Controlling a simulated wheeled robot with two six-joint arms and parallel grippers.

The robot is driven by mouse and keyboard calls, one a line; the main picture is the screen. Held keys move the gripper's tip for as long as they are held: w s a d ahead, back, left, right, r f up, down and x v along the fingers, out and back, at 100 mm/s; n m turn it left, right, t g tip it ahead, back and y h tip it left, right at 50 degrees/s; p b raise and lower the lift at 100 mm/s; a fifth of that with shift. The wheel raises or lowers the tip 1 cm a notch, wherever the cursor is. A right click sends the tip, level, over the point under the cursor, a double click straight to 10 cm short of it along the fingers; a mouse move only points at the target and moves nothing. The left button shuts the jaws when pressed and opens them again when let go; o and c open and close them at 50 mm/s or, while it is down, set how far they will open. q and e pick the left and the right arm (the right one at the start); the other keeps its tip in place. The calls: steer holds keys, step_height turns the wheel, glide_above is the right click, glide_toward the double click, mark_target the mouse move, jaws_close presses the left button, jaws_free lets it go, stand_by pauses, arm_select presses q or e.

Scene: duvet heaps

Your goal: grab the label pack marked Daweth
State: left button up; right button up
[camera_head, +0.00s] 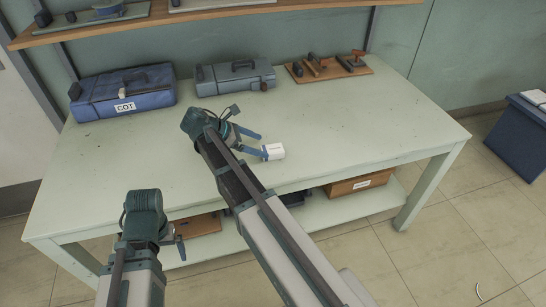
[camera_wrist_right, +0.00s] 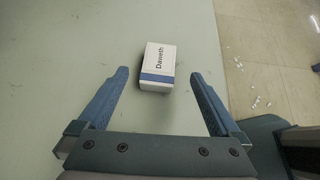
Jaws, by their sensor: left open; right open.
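The label pack marked Daweth (camera_wrist_right: 160,57) is a small white box with a blue band, lying on the pale green table. In the head view the pack (camera_head: 274,151) is near the table's front edge. My right gripper (camera_wrist_right: 159,73) is open, with its blue fingers either side of the pack's near end and gaps on both sides. In the head view my right gripper (camera_head: 262,146) points at the pack. My left gripper (camera_head: 179,246) is in front of the table edge, low and away from the pack; its fingers are mostly hidden.
On the table's back stand a blue case marked COT (camera_head: 125,92), a grey-blue case (camera_head: 236,77) and a wooden tool board (camera_head: 330,72). A wooden box (camera_head: 360,184) is on the lower shelf. The table's right half (camera_head: 370,125) is clear. A blue bin (camera_head: 520,135) stands right.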

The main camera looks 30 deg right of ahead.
mark_target(272, 149)
steer(key=shift+s+d+f, duration=0.1)
steer(key=shift+d+f, duration=0.3)
steer(key=shift+d, duration=0.15)
steer(key=b+x, duration=0.3)
steer(key=x, duration=0.2)
steer(key=shift+d+f, duration=0.1)
steer(key=c, duration=1.5)
